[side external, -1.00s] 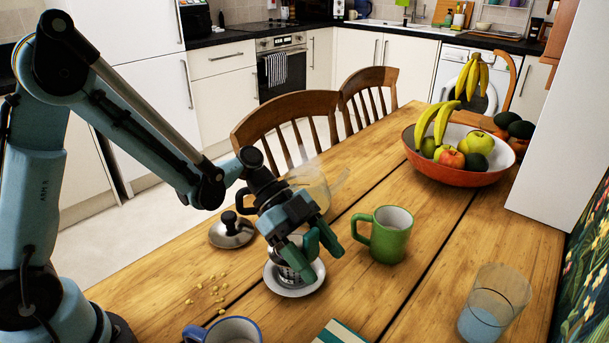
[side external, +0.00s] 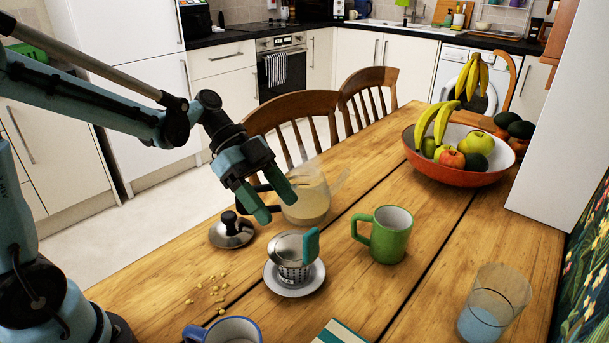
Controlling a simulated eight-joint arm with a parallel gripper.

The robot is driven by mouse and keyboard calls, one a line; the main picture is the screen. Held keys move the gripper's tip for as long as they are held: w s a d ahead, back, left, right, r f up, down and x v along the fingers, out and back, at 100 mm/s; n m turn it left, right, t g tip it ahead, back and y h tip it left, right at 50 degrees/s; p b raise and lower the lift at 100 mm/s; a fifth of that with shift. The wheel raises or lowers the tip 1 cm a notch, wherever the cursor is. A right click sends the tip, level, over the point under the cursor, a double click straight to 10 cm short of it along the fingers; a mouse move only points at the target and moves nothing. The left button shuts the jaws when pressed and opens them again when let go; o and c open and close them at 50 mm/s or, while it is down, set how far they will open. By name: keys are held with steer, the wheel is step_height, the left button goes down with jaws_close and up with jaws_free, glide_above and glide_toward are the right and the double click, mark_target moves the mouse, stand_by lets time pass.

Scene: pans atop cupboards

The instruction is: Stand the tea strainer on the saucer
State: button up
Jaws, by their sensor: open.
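The tea strainer (side external: 291,248), a metal bowl with a teal handle, stands on the white saucer (side external: 308,286). Its perforated lower part rests over the middle of the saucer, with the handle pointing up to the right. My gripper (side external: 276,206) is open and empty, above and to the left of the strainer and clear of it. Its green fingers hang in front of the glass jug.
The glass jug (side external: 308,207) and a metal lid with a black knob (side external: 232,232) are close behind. A green mug (side external: 388,235) stands to the right. A blue-rimmed mug (side external: 232,331), loose nuts (side external: 212,288), a drinking glass (side external: 492,308) and a fruit bowl (side external: 462,170) are around.

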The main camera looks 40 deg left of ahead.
steer(key=shift+s+n+t+y, duration=0.2)
steer(key=shift+s+n+y, duration=0.15)
steer(key=shift+n, duration=0.25)
steer(key=shift+s+n+t+y, duration=0.2)
steer(key=shift+n+y, duration=0.15)
steer(key=shift+n, duration=0.25)
steer(key=s+a+n+t+y, duration=0.4)
steer(key=n+y, duration=0.4)
steer(key=n, duration=0.5)
steer(key=shift+s+a+t, duration=0.3)
steer(key=shift+a+t, duration=0.6)
steer(key=shift+a, duration=0.2)
